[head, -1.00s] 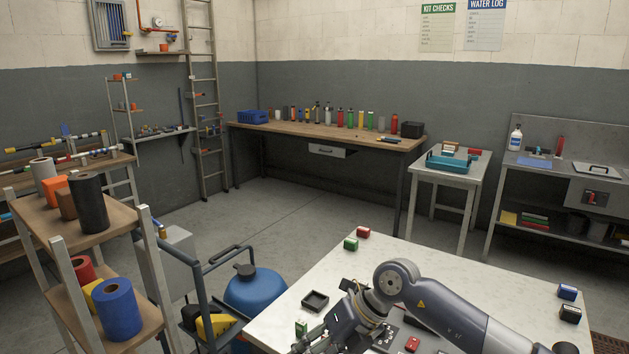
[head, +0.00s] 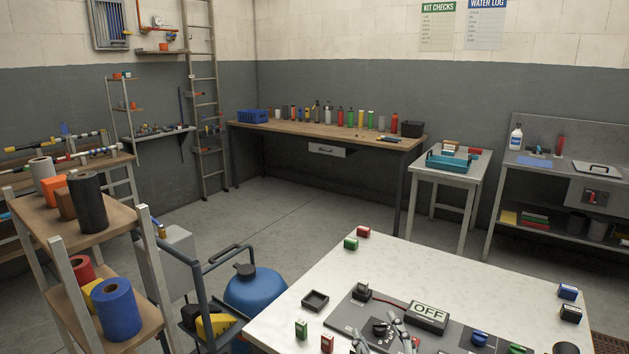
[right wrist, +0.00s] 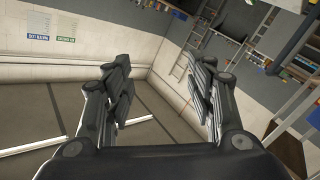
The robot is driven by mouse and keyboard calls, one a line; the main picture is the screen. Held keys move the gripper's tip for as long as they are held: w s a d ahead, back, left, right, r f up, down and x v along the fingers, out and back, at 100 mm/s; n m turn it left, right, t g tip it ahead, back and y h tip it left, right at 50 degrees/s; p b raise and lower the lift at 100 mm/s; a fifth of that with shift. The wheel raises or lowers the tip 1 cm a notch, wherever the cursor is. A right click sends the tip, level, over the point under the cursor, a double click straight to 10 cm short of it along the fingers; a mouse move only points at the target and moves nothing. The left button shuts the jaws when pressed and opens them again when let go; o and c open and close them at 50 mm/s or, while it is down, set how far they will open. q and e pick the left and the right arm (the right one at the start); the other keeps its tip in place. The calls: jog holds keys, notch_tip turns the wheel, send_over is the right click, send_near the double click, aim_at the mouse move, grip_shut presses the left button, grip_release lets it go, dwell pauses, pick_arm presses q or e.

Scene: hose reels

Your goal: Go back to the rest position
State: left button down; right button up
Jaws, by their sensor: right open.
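My right gripper (head: 384,338) shows only in part at the bottom edge of the head view, low over the front of the white table (head: 440,276). In the right wrist view the gripper (right wrist: 161,78) has its two dark fingers spread wide apart with nothing between them. My left gripper is in neither view now.
A cart with a blue tank (head: 256,290) and a shelf rack are at left.

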jog(key=s+d+f+m+g+h, duration=0.25)
jog(key=s+d+f+g, duration=0.35)
jog(key=f, duration=0.5)
jog(key=s+d+f+m+g, duration=0.1)
jog(key=s+f+g, duration=0.35)
jog(key=s, duration=0.65)
jog(key=s+d+f+m+g, duration=0.1)
jog(key=s+f+m+g, duration=0.15)
jog(key=s+f, duration=0.6)
jog(key=s+f+n+g, duration=0.1)
jog(key=s+f, duration=0.2)
jog(key=f, duration=1)
jog(key=s+f+g, duration=0.1)
jog(key=s+f, duration=0.2)
jog(key=f, duration=1)
jog(key=s+d+f+g, duration=0.1)
jog(key=s+d+f, duration=0.2)
jog(key=s+f, duration=1)
jog(key=s, duration=0.2)
jog(key=shift+s+d+f, duration=0.15)
jog(key=shift+s+f, duration=0.15)
jog(key=shift+f, duration=0.1)
